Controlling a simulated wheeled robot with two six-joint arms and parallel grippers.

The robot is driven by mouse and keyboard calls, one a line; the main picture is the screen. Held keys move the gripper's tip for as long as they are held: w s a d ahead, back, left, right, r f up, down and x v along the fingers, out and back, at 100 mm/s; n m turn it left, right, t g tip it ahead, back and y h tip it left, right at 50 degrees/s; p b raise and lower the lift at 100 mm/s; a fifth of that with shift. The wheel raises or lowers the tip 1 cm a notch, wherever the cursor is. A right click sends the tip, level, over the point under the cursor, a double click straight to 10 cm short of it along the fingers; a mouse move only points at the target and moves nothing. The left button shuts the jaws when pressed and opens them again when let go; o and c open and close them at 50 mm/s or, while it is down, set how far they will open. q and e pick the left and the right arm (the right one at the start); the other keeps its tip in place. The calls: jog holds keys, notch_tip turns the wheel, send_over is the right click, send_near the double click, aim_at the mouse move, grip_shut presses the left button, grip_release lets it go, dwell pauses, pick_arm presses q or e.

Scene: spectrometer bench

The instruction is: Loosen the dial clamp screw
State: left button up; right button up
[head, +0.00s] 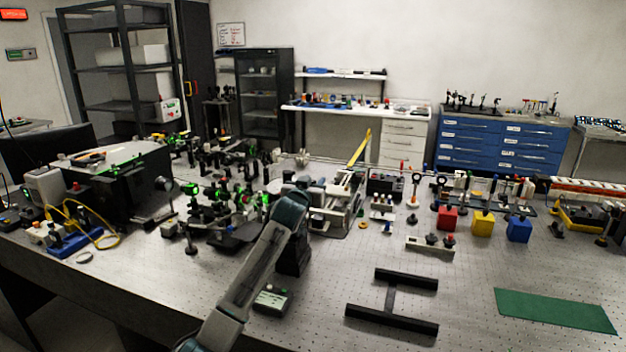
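My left arm comes in from the bottom edge and reaches over the front of the bench. My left gripper (293,258) shows as a dark shape below the teal wrist, just above the bench top. Its fingertips are not clear, so I cannot tell whether it is open or shut. Behind it stands a grey metal instrument (335,205) with a yellow bar rising from it. I cannot make out the dial clamp screw; it is too small or hidden behind my arm. My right gripper is not in view.
Dense optical parts (210,205) crowd the bench left of my arm. A black H-shaped frame (393,303) and a green mat (556,311) lie at the front right. Red (447,217), yellow (482,223) and blue (519,229) blocks stand behind them.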

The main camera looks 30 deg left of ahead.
pick_arm(q)
jog(key=shift+w, duration=0.1)
jog(key=shift+c, duration=0.8)
grip_shut()
jog(key=shift+f+y+b, duration=0.2)
jog(key=shift+y+b, duration=0.1)
jog(key=shift+b, duration=0.25)
jog(key=n+g+y+b, duration=0.2)
jog(key=n+y+b, duration=0.1)
jog(key=y+b, duration=0.1)
jog(key=shift+f+n+y+b, duration=0.1)
jog(key=shift+n+y+b, duration=0.3)
jog(key=shift+b, duration=0.45)
jog(key=shift+n+g+y+b, duration=0.4)
jog(key=shift+g+y+b, duration=0.1)
jog(key=shift+g, duration=0.1)
jog(key=shift+r, duration=0.3)
jog(key=shift+o, duration=0.8)
grip_release()
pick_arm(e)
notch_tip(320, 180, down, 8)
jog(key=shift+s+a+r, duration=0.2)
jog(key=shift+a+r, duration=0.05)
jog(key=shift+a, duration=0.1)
